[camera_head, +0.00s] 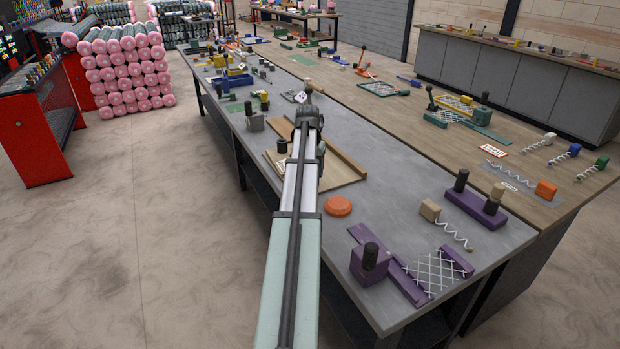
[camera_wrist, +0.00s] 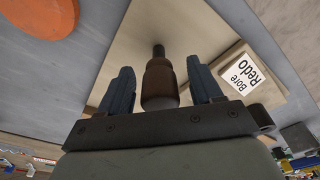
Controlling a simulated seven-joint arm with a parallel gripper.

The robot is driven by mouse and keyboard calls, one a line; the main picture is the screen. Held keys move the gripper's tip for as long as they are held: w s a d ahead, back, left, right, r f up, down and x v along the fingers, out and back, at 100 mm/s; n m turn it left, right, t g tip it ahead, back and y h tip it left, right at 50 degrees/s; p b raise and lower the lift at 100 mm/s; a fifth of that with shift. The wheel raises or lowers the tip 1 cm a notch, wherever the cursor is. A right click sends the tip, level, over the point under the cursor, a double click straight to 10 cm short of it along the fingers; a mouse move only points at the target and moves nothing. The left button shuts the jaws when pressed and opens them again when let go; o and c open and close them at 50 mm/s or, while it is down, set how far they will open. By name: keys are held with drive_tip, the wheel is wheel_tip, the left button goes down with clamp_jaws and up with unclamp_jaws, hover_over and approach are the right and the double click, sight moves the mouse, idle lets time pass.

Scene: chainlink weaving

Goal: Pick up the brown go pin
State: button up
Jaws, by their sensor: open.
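The brown pin (camera_wrist: 159,80) shows in the wrist view, with a wide brown body and a thinner dark end pointing to the top of the picture. My gripper (camera_wrist: 159,66) is open, with one blue-grey finger to the left of the pin and one to the right. A gap shows on each side, so neither finger appears to touch it. How deep the pin sits between the fingers is hard to tell. In the head view my arm hides the pin and most of my gripper, over the wooden tray (camera_head: 345,170) on the grey table.
A white-topped block marked "Bore Redo" (camera_wrist: 238,72) lies just right of my right finger. An orange disc (camera_head: 338,206) lies on the table nearer the front. A dark cylinder (camera_head: 282,146) stands left of my arm. Purple fixtures (camera_head: 370,263) stand at the front right.

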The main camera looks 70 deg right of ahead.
drive_tip(key=shift+c, duration=0.5)
drive_tip(key=c, duration=1.1)
drive_tip(key=shift+o, duration=0.2)
drive_tip(key=shift+r, duration=0.1)
wheel_tip(320, 180, up, 9)
drive_tip(key=shift+f, duration=0.15)
drive_tip(key=shift+w+r, duration=0.2)
drive_tip(key=shift+r, duration=0.15)
drive_tip(key=w+d+r, duration=0.4)
drive_tip(key=w+d, duration=1.1)
drive_tip(key=w, duration=0.1)
drive_tip(key=shift+d+m, duration=0.4)
